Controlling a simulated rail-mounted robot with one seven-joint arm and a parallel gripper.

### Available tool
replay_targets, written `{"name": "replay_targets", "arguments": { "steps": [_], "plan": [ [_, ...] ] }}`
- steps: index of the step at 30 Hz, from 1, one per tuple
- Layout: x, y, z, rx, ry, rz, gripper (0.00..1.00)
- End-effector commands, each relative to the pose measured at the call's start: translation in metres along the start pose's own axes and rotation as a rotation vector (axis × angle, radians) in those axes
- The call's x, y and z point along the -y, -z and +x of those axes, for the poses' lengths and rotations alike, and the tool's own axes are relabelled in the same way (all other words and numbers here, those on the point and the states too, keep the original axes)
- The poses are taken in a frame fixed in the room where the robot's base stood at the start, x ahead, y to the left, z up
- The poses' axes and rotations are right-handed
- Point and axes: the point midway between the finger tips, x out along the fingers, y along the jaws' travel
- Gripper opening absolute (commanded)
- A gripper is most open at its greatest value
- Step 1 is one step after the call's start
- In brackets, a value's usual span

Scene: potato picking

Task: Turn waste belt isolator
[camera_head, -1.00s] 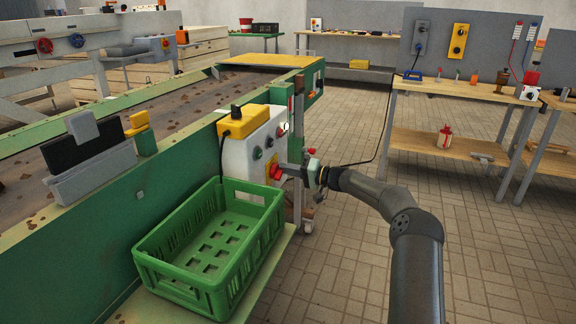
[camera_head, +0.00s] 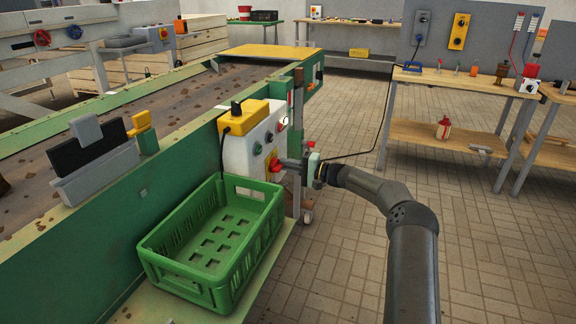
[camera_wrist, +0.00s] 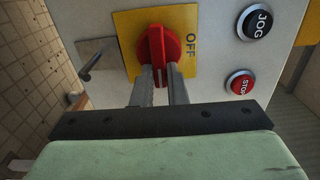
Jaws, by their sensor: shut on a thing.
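The waste belt isolator is a red rotary knob (camera_wrist: 171,48) on a yellow plate (camera_wrist: 187,20) marked OFF, on the side of a white control box. In the head view the red knob (camera_head: 275,166) shows small on the box's lower face. My gripper (camera_wrist: 163,82) is shut on the red knob, its two fingers on either side of the knob's grip bar. In the head view my gripper (camera_head: 288,163) reaches the box from the right. The knob's grip bar stands along the fingers in the wrist view; its lower part is partly hidden by them.
A black JOG button (camera_wrist: 257,22) and a red STOP button (camera_wrist: 240,83) sit beside the plate. A green crate (camera_head: 160,272) stands in front of the box, against the green conveyor (camera_head: 110,211). The tiled floor (camera_head: 335,255) to the right is open.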

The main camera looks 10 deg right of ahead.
Motion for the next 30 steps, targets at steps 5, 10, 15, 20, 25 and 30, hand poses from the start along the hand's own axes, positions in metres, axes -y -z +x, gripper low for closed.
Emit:
{"name": "replay_targets", "arguments": {
  "steps": [5,10,15,20,25,30],
  "plan": [
    [-0.001,0.0,-0.001,0.0,-0.001,0.003,0.0],
    [-0.001,0.0,-0.001,0.0,-0.001,0.003,0.35],
    [-0.001,0.0,-0.001,0.0,0.0,0.002,0.35],
    [0.0,0.0,-0.003,-0.001,0.0,0.001,0.35],
    [0.001,0.001,-0.025,-0.003,0.0,0.002,0.35],
    [0.002,0.001,-0.065,-0.004,0.0,0.004,0.35]
  ]
}}
